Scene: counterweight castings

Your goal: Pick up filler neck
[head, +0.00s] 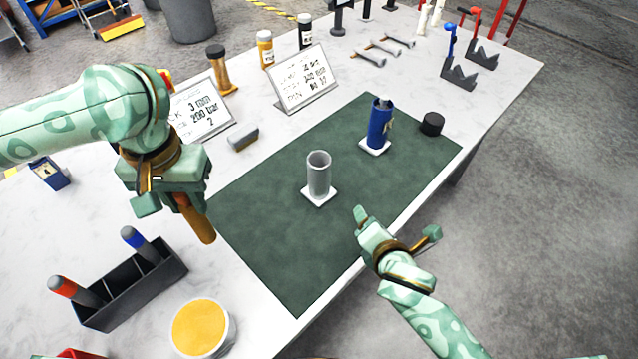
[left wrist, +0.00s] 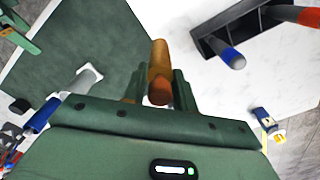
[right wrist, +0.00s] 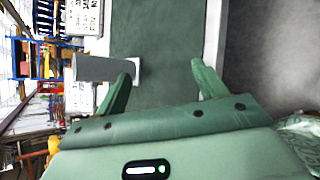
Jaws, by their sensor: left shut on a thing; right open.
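A grey hollow tube (head: 319,177) stands upright on a white square base on the green mat (head: 260,250); it also shows in the right wrist view (right wrist: 100,68). A blue cylinder (head: 379,125) with a grey top stands on a similar base farther right. No part is labelled filler neck. My left gripper (head: 186,200) is shut on an orange-brown rod (head: 198,222), above the table left of the mat; the rod shows between the fingers in the left wrist view (left wrist: 160,70). My right gripper (head: 397,226) is open and empty near the mat's front edge, apart from the tube.
A dark rack (head: 130,290) with red and blue handled tools and a round yellow-topped tub (head: 199,327) are at front left. A grey block (head: 243,138), two sign stands and bottles line the back. A black cap (head: 432,123) sits beside the blue cylinder. The front mat is clear.

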